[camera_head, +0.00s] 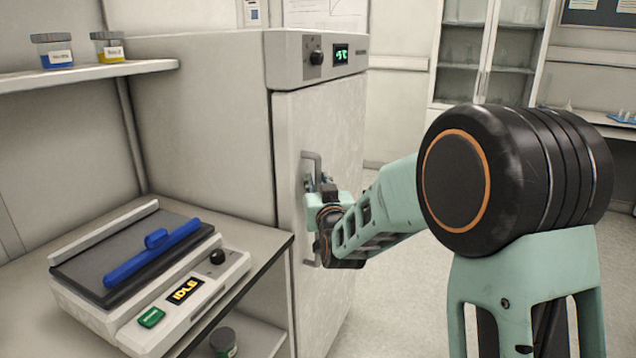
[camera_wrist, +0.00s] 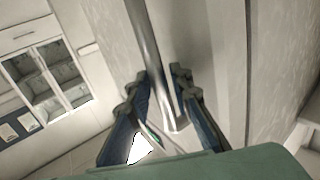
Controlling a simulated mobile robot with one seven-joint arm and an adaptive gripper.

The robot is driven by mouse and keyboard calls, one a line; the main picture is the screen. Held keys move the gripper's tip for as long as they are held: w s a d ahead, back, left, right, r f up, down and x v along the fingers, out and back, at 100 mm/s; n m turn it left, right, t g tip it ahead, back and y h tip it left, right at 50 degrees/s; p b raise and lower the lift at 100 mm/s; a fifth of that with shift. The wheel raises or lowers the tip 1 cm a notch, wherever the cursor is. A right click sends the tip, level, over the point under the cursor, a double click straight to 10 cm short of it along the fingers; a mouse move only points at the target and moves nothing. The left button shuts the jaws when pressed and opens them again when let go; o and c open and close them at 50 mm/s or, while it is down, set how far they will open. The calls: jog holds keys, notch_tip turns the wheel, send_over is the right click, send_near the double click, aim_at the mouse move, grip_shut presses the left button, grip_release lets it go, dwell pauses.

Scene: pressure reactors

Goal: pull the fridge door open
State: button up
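The fridge (camera_head: 200,130) is a tall off-white cabinet with a digital display on its upper panel. Its door (camera_head: 335,130) looks closed in the head view. A vertical grey metal bar handle (camera_head: 311,157) is on the door; the middle of it is hidden by my gripper. My gripper (camera_head: 318,190) is at the handle. In the wrist view, the handle (camera_wrist: 146,40) runs between the two fingers of my gripper (camera_wrist: 165,85). The fingertips lie close on both sides of the bar and look shut on it. Exact finger contact is hard to see.
A bench (camera_head: 262,249) left of the door carries a shaker (camera_head: 190,298) reading IDLE. A shelf (camera_head: 100,74) above holds two small jars. A glass-fronted cabinet (camera_head: 487,50) stands at the back. The floor (camera_head: 395,300) right of the door is clear.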

jog(key=shift+c, duration=0.2)
grip_shut()
jog(key=shift+d, duration=0.15)
